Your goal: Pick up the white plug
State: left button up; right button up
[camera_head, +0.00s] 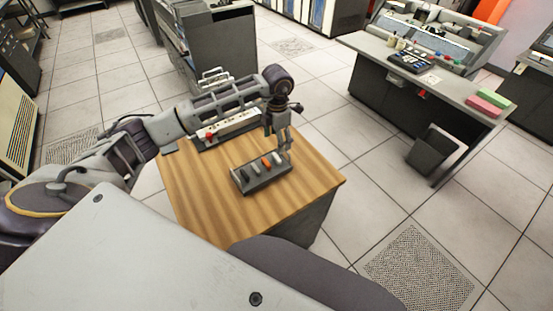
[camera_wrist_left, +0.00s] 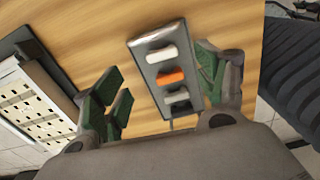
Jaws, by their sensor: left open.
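A small dark grey tray (camera_head: 262,184) lies on the wooden table and holds a row of plugs. The white plug (camera_head: 277,158) sits at its right end in the head view, beside an orange plug (camera_head: 266,162). A greyish-white plug (camera_head: 253,169) and a dark plug (camera_head: 243,175) are farther left. In the left wrist view the white plug (camera_wrist_left: 160,53) is uppermost, above the orange plug (camera_wrist_left: 170,78) and the greyish one (camera_wrist_left: 177,97); the dark plug is hidden. My left gripper (camera_head: 280,143) is open and empty over the tray's right end. Its green-padded fingers (camera_wrist_left: 160,80) flank the tray in the wrist view.
A pale socket strip (camera_head: 232,124) lies at the back of the wooden table (camera_head: 205,205). The table front is clear. A grey desk (camera_head: 400,75) with controls and a dark bin (camera_head: 432,150) stand to the right. Dark cabinets (camera_head: 220,45) stand behind.

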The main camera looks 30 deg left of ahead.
aim_at(276, 156)
pick_arm(q)
notch_tip(276, 156, down, 3)
jog(key=shift+f, duration=0.65)
pick_arm(e)
jog(key=shift+s+a+r, duration=0.2)
jog(key=shift+a+r, duration=0.05)
jog(key=shift+a, duration=0.05)
jog(key=shift+d, duration=0.1)
pick_arm(q)
jog(key=shift+f, duration=0.1)
pick_arm(e)
jog(key=shift+d, duration=0.1)
pick_arm(q)
jog(key=shift+s+f+p, duration=0.1)
jog(key=shift+f+p, duration=0.1)
jog(key=shift+p, duration=0.1)
jog(key=f+p, duration=0.1)
jog(key=f, duration=0.2)
jog(key=shift+s+f, duration=0.15)
jog(key=shift+s, duration=0.05)
jog(key=shift+f, duration=0.7)
pick_arm(e)
jog(key=shift+a+r, duration=0.45)
jog(key=shift+r, duration=0.15)
